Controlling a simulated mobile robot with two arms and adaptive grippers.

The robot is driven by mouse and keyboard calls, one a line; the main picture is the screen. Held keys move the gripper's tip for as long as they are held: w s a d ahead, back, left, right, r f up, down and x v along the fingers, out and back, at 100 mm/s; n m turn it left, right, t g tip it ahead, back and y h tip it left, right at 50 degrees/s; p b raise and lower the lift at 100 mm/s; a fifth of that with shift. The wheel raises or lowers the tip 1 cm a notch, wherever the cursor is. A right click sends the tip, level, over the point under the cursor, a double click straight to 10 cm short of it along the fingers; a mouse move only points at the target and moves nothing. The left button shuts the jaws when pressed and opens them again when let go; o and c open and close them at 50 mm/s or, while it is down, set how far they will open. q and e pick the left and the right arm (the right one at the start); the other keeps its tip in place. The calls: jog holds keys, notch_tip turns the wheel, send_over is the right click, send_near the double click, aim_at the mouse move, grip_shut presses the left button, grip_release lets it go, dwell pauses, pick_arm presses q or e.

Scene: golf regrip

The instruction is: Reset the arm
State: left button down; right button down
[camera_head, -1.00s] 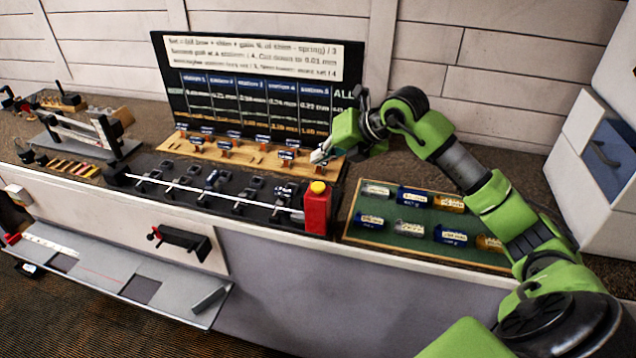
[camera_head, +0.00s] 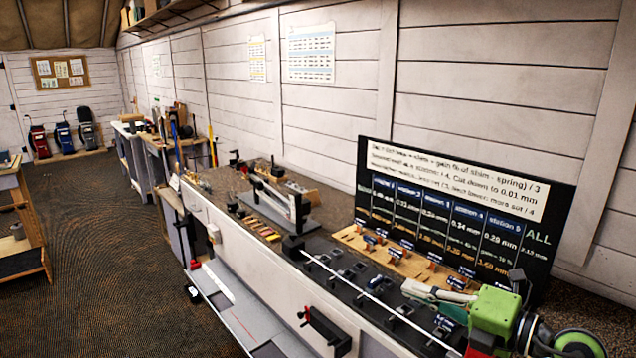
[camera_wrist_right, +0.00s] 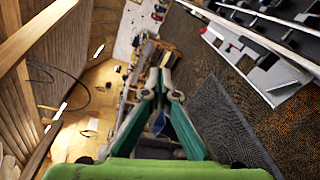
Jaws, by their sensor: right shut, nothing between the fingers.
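My right gripper (camera_head: 412,288) comes in from the lower right corner of the head view, on a green arm. Its fingers are together and hold nothing. It shows in front of the bench, near the wooden strip and the black board. In the right wrist view the two green-sided fingers meet at their tips (camera_wrist_right: 164,76), with nothing between them. That view looks out over the room, tilted, with floor and wall behind the fingers. My left gripper is in neither view.
The bench carries a shaft on a black rail (camera_head: 345,277), a wooden strip (camera_head: 398,262) with small blue-labelled pieces, and a grey stand (camera_head: 282,215). A black board (camera_head: 450,215) with written text stands behind. The carpeted floor (camera_head: 100,250) at left is largely clear.

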jog(key=s+d+r+m+t+h, duration=0.2)
jog(key=d+r+m+t+h, duration=0.25)
jog(key=m+t+h, duration=0.8)
jog(key=s+d+f+m+g+h, duration=0.2)
jog(key=d+f+m+g, duration=0.2)
jog(key=f+m, duration=0.35)
jog(key=s+d+f+m+g+h, duration=0.1)
jog(key=s+d+f+m+g, duration=0.25)
jog(key=f+m, duration=0.4)
jog(key=s+a+f+m+g+y, duration=0.1)
jog(key=s+a+f+m+g, duration=0.15)
jog(key=s+f+g, duration=0.9)
jog(key=s+a+f+n+g+y, duration=0.1)
jog(key=s+a+f+y, duration=0.1)
jog(key=s+a+f, duration=0.3)
jog(key=s+a+f+g+y, duration=0.1)
jog(key=s+a+f, duration=0.25)
jog(key=s, duration=0.45)
notch_tip(320, 180, down, 30)
jog(key=s+g+b, duration=0.1)
jog(key=b, duration=0.2)
jog(key=s+d+f+g+b, duration=0.1)
jog(key=s+d+f+b, duration=0.2)
jog(key=s+f, duration=1.4)
notch_tip(320, 180, down, 2)
jog(key=shift+d+f+n, duration=0.15)
jog(key=shift+d+n, duration=0.15)
